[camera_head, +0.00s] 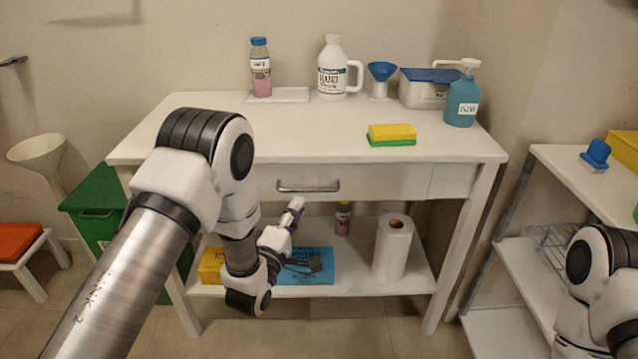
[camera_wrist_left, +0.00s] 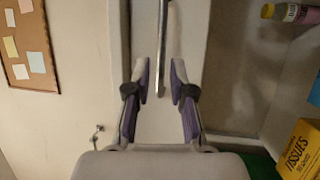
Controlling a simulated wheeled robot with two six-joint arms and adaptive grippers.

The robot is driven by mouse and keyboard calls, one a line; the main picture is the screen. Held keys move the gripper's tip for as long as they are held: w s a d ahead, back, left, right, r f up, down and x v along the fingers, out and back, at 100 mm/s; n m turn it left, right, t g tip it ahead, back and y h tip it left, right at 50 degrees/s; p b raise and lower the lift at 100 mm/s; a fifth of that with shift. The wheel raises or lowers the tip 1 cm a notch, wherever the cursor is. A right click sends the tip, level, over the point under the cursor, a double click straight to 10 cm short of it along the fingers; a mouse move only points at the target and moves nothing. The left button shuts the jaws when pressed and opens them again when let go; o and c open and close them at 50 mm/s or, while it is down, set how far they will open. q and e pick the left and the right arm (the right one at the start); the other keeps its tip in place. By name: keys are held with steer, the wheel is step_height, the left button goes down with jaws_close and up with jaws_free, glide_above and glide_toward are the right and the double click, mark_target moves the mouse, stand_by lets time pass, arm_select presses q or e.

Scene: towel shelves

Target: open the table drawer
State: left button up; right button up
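The white table (camera_head: 330,130) has a closed-looking drawer (camera_head: 345,184) under its top, with a grey metal bar handle (camera_head: 308,187). My left gripper (camera_head: 296,205) is just below and in front of the handle in the head view. In the left wrist view my left gripper (camera_wrist_left: 161,75) is open. The handle (camera_wrist_left: 162,45) appears between its fingers, with a gap on each side. I cannot tell how deep the bar sits between the fingertips. The drawer front (camera_wrist_left: 190,45) also shows there. My right gripper is out of view.
On the tabletop stand a bottle (camera_head: 261,68), a white jug (camera_head: 333,70), a pump bottle (camera_head: 463,98) and a sponge (camera_head: 391,134). The lower shelf holds a paper roll (camera_head: 393,247) and tissue packs. A side shelf (camera_head: 580,170) is at the right.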

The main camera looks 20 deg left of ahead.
mark_target(309, 190)
arm_select(q)
steer(key=b+x, duration=0.1)
steer(key=x, duration=0.6)
steer(key=shift+w+d+f, duration=0.1)
steer(key=shift+w+d, duration=0.05)
steer(key=shift+w, duration=0.1)
jaws_close()
